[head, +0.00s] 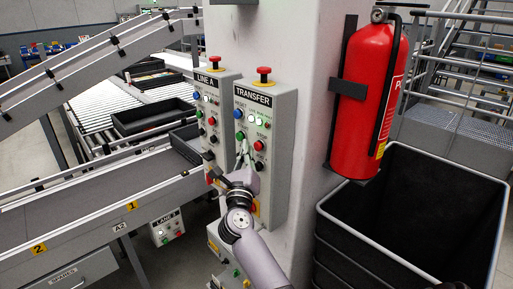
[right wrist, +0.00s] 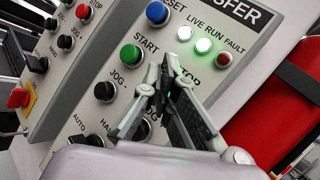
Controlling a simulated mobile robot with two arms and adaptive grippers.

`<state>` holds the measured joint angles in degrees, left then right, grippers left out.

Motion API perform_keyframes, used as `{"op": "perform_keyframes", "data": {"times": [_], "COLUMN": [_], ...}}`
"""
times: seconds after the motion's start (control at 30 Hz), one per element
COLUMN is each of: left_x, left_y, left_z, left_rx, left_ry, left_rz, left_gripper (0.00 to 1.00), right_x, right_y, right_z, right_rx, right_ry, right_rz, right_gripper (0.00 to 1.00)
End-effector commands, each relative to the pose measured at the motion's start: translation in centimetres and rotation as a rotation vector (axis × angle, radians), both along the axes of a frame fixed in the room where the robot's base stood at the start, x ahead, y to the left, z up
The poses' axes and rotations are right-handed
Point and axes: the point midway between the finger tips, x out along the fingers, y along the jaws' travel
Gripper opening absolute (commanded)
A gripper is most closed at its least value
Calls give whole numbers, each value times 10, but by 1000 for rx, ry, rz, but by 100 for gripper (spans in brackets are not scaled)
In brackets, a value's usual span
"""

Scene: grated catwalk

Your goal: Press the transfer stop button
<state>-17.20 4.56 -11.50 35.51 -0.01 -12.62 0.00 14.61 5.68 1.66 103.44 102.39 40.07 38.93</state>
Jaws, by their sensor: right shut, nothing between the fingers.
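The grey TRANSFER panel (head: 269,97) is on the column in the head view, with a blue RESET button (head: 238,113), a green START button (head: 240,135) and a red stop button (head: 259,146). My right gripper (head: 243,150) is shut and empty in front of this panel, just left of the red stop button. In the right wrist view its fingertips (right wrist: 178,62) point at the panel, between the START button (right wrist: 130,55) and the partly covered STOP label. The stop button itself is hidden behind the fingers there. I cannot tell whether the fingertips touch the panel. My left gripper is out of view.
The LINE A panel (head: 207,84) with similar buttons stands close on the left. A red mushroom button (head: 264,72) tops the TRANSFER panel. A fire extinguisher (head: 376,100) hangs to the right above a black bin (head: 335,217). A conveyor (head: 82,201) runs on the left.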

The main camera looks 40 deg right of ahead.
Motion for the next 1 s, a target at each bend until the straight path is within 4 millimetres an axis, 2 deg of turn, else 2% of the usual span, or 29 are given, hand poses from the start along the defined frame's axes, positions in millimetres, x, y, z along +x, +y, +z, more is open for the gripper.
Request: {"op": "perform_keyframes", "data": {"times": [1.0], "left_x": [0], "left_y": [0], "left_z": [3], "left_rx": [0], "left_ry": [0], "left_rz": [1], "left_gripper": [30], "right_x": [1], "right_y": [-10], "right_z": [0], "right_rx": [0], "right_ry": [0], "right_rz": [0], "right_gripper": [0]}}
